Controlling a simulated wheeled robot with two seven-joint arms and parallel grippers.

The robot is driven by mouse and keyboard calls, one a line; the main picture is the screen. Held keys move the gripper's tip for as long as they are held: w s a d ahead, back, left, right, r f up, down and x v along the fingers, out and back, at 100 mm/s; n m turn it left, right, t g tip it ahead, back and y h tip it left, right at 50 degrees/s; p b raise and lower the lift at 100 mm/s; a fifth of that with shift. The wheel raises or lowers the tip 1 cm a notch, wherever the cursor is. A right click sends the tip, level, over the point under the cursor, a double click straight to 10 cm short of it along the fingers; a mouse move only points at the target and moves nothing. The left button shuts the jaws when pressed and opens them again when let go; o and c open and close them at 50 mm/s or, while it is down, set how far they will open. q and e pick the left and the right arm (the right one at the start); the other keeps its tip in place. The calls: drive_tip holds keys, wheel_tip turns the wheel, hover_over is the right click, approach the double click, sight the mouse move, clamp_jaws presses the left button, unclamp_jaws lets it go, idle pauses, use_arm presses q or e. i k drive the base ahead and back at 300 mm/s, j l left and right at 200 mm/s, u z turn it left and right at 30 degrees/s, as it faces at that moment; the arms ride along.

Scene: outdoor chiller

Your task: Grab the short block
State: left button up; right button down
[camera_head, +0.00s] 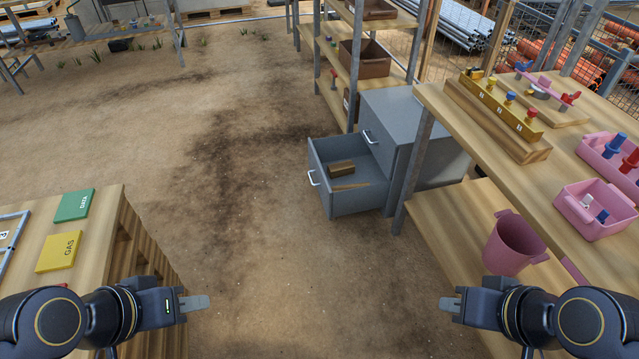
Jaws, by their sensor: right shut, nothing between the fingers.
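A short brown block (341,168) lies inside the open drawer (340,204) of a grey cabinet, in the middle of the head view. A longer, thin light-wood piece (351,186) lies in front of it in the same drawer. My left gripper (204,303) is low at the left, beside the left table and well away from the drawer. Whether its fingers are parted cannot be made out from this angle. My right gripper (444,304) is low at the right, shut and empty, also far from the block.
The grey cabinet (403,112) stands between a shelf rack and the right workbench (448,104). The bench holds pink bins (598,209) and wooden fixtures; a pink bucket (514,243) is below. Green and yellow (59,252) plates lie on the left table. The ground between is clear.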

sight(334, 170)
drive_tip(key=i+u, duration=0.1)
drive_tip(key=i, duration=0.3)
drive_tip(key=i+j+u, duration=0.2)
drive_tip(key=i, duration=0.35)
drive_tip(key=i+l+u, duration=0.1)
drive_tip(key=i+u, duration=0.15)
drive_tip(key=i, duration=0.3)
drive_tip(key=i+u, duration=0.2)
drive_tip(key=i, duration=0.35)
drive_tip(key=i+l+u, duration=0.25)
drive_tip(key=i, duration=0.3)
drive_tip(key=i+j, duration=0.1)
drive_tip(key=i, duration=1.1)
drive_tip(key=i+z, duration=0.55)
drive_tip(key=z, duration=0.2)
drive_tip(key=i+j+z, duration=0.15)
drive_tip(key=z, duration=0.25)
drive_tip(key=i+l+z, duration=0.1)
drive_tip(key=i+z, duration=0.15)
drive_tip(key=z, duration=0.2)
drive_tip(key=i+z, duration=0.2)
drive_tip(key=z, duration=0.2)
drive_tip(key=i+j+z, duration=0.1)
drive_tip(key=i+z, duration=0.15)
drive_tip(key=z, duration=0.2)
drive_tip(key=i+j+z, duration=0.15)
drive_tip(key=z, duration=0.3)
drive_tip(key=i, duration=0.05)
